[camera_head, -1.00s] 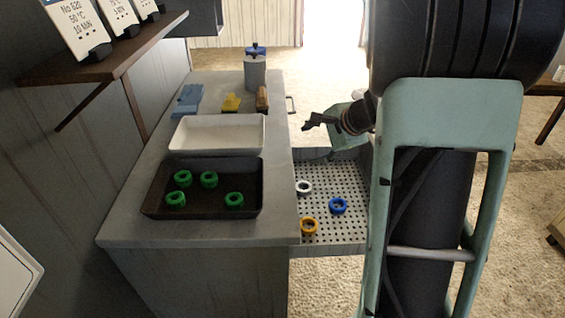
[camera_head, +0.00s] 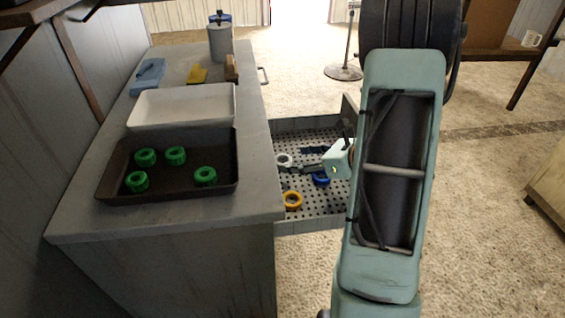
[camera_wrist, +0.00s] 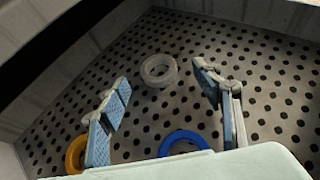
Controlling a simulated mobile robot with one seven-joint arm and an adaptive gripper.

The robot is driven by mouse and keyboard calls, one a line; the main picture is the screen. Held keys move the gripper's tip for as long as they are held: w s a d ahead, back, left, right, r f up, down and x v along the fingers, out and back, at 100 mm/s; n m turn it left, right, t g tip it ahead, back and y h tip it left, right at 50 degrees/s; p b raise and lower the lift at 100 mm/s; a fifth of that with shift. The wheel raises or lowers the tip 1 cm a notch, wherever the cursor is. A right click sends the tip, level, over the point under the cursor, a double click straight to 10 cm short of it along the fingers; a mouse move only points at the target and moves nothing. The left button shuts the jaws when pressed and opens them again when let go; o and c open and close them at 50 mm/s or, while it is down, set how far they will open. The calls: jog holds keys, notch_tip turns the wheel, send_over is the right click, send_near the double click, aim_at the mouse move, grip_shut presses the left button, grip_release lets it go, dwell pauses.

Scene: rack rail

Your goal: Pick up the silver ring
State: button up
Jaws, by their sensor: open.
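The silver ring (camera_wrist: 159,70) lies flat on the perforated drawer floor. In the wrist view it is just beyond my fingertips, between their two lines. In the head view the silver ring (camera_head: 284,160) lies at the drawer's left side, close to a finger of my gripper. My gripper (camera_wrist: 164,77) is open and empty, its two blue-padded fingers spread apart, reaching down into the drawer. It also shows in the head view (camera_head: 287,160), where my arm partly covers the drawer.
A yellow ring (camera_wrist: 75,155) and a blue ring (camera_wrist: 184,142) lie near my gripper's base in the drawer (camera_head: 315,204). On the counter, a dark tray (camera_head: 170,192) holds several green rings. A white tray (camera_head: 180,107) stands behind it. The drawer walls surround my gripper.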

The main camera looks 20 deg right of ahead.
aim_at(278, 159)
jog(key=x, duration=0.3)
jog(key=shift+w+a+f, duration=0.1)
jog(key=shift+w+a, duration=0.05)
jog(key=shift+a, duration=0.15)
jog(key=c, duration=1.2)
